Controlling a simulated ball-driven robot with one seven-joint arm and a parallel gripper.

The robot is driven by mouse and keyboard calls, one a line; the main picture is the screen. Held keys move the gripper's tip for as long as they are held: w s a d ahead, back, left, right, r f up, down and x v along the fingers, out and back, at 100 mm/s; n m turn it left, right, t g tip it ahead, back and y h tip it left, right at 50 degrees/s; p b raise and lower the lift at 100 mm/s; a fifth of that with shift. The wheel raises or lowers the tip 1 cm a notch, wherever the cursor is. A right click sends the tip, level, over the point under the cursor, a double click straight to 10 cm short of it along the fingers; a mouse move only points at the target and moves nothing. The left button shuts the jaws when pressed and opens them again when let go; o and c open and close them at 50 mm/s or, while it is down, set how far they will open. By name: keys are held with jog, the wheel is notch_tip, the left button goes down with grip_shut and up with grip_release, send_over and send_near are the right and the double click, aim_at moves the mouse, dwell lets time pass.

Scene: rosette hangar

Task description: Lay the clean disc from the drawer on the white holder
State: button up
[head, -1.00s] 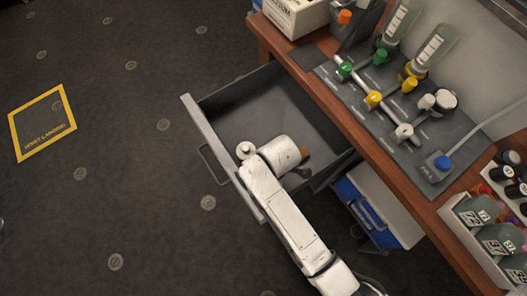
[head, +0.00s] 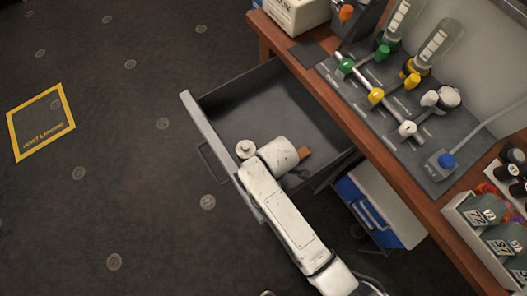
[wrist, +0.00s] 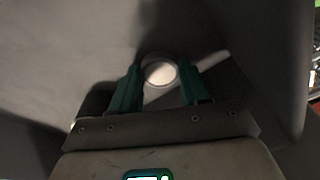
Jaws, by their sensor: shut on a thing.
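The clean disc (wrist: 160,70) is a pale round piece between the teal fingertips in the wrist view. My gripper (wrist: 160,83) is shut on it, inside the open grey drawer (head: 238,113). The dark drawer floor lies behind the disc, and I cannot tell how far below it is. In the head view my white arm reaches over the drawer front and hides the fingers and the disc. A round white fitting, which looks like the white holder (head: 448,97), is on the grey panel on the bench, to the right of the drawer.
The grey panel (head: 398,133) carries green, yellow, white and blue knobs and two upturned bottles (head: 433,46). A small brown item (head: 304,153) shows beside my arm in the drawer. The floor at left is clear.

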jog(key=shift+r, duration=0.15)
jog(key=shift+r+p, duration=1.4)
jog(key=shift+p, duration=0.5)
